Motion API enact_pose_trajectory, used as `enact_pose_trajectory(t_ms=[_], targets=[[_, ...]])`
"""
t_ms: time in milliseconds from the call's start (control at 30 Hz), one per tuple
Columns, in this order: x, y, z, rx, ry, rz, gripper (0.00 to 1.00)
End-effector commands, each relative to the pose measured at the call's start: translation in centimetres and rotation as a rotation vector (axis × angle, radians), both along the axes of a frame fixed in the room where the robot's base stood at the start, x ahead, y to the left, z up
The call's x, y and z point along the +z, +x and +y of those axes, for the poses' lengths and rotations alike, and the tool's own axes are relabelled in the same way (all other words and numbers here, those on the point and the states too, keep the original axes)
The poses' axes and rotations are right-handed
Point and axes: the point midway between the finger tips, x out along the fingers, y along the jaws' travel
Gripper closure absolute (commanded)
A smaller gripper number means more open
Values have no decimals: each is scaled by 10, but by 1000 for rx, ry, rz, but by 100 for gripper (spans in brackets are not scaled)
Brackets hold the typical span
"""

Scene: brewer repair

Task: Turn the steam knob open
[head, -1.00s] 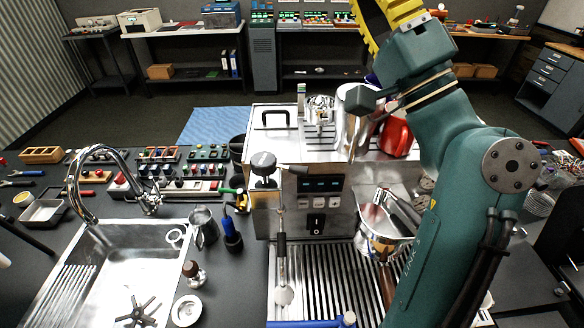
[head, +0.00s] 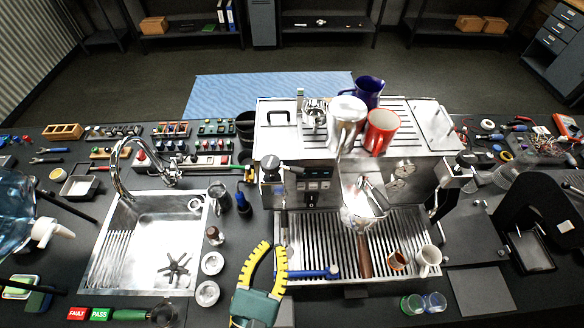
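The steel espresso machine (head: 330,197) stands right of centre in the head view. Another dark knob (head: 467,159) sits at the right front corner; no label shows which is the steam knob. My gripper (head: 272,247) has yellow toothed fingers and a teal body. It is low in front of the machine's left side, next to the drip tray's left edge, well below the left knob. The fingers are apart with nothing between them.
A blue-handled tool (head: 313,273) lies across the drip tray's (head: 340,245) front left. A portafilter (head: 364,250) juts forward from the machine. Cups, including a red mug (head: 381,130), stand on top. A sink (head: 150,245) with a tall faucet is at left.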

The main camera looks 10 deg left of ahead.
Motion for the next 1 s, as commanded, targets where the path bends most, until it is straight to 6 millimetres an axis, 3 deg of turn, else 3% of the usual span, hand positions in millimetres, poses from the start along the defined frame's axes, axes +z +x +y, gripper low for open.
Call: enact_pose_trajectory(t_ms=[167,633,800,1000], targets=[[10,21,-3,-1,3,-8,100],[29,117,-20,0,2,-7,100],[30,134,-22,3,1,-6,100],[29,137,-22,3,2,-5,100]])
